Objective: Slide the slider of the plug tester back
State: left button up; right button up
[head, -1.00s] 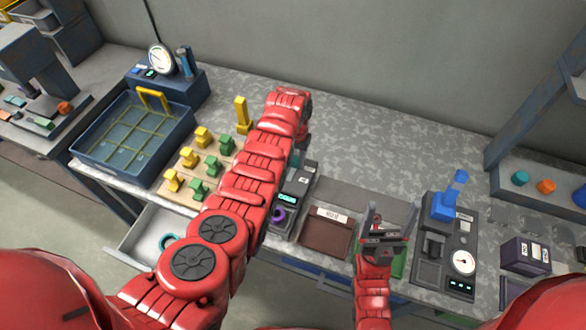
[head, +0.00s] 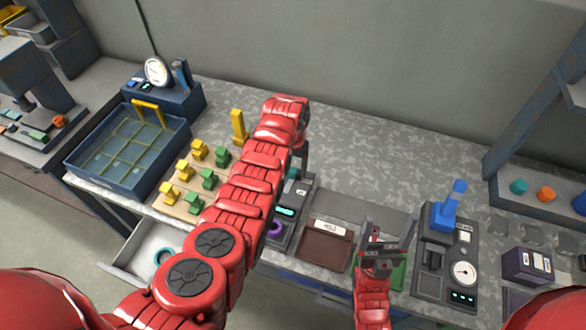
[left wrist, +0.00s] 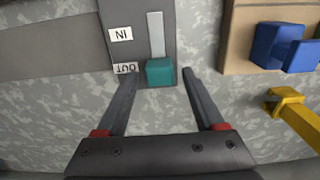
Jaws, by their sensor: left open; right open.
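The plug tester (head: 286,226) is a dark box with a lit display on the bench, partly covered by my left arm in the head view. In the left wrist view its dark panel (left wrist: 140,25) carries white IN and OUT labels and a pale slot. The teal slider block (left wrist: 159,71) sits at the OUT end of the slot. My left gripper (left wrist: 150,75) is open, with one finger on each side of the slider and gaps on both sides. My left gripper (head: 301,160) is mostly hidden by its arm in the head view. My right gripper (head: 384,236) is open and empty.
A pegboard (head: 180,205) with yellow and green plugs and a blue basin (head: 85,180) stand left. A brown HOLD tray (head: 325,245) lies right of the tester. A gauge box with a blue lever (head: 445,216) stands further right. An open drawer (head: 135,250) juts out front-left.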

aim_at(293, 168)
pick_arm(q)
notch_tip(293, 168, up, 8)
jog(key=shift+f+b, duration=0.1)
jog(key=shift+b, duration=0.85)
notch_tip(293, 168, up, 9)
jog(key=p, duration=0.5)
jog(key=shift+f+p, duration=0.15)
jog(key=shift+p, duration=0.25)
